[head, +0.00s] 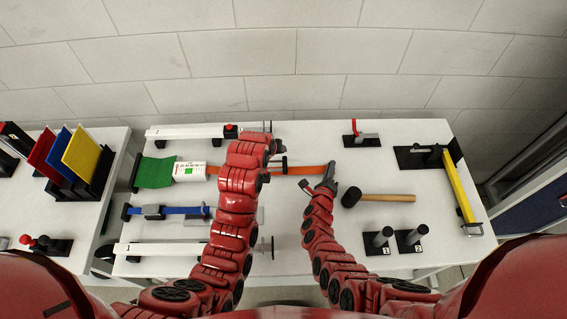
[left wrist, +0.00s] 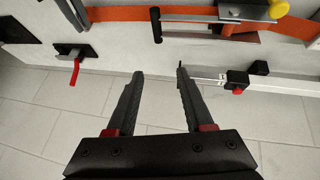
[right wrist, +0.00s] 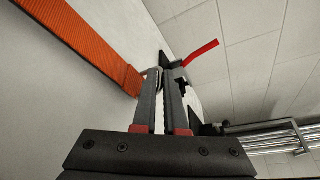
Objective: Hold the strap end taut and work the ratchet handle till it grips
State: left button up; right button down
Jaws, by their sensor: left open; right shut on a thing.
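The orange strap (head: 304,170) runs across the white table, and its free end (right wrist: 125,75) reaches my right gripper (head: 330,180). In the right wrist view, the right gripper (right wrist: 160,75) is shut on the strap end, and the strap looks straight. The ratchet's metal body (left wrist: 205,28) and black handle bar (left wrist: 156,25) show in the left wrist view over the strap (left wrist: 130,13). In the head view, my left arm hides most of the ratchet; the black bar (head: 284,165) shows beside it. My left gripper (left wrist: 160,78) is open and empty, its fingers apart from the handle.
A mallet (head: 385,197) lies right of my right gripper. A red-handled clamp (head: 356,135) stands behind it. A blue strap (head: 180,210) and a green pad (head: 153,173) are at left.

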aim_at(284, 164)
pick_arm(q)
jog(key=shift+g, duration=0.8)
jog(key=x, duration=0.3)
jog(key=s+x, duration=0.1)
jog(key=x, duration=0.3)
jog(key=s+f+x, duration=0.1)
jog(key=x, duration=0.3)
jog(key=shift+s+d+f, duration=0.15)
jog(key=shift+d+f, duration=0.05)
jog(key=shift+d, duration=0.05)
jog(key=shift+c, duration=0.2)
grip_shut()
dwell(0.5)
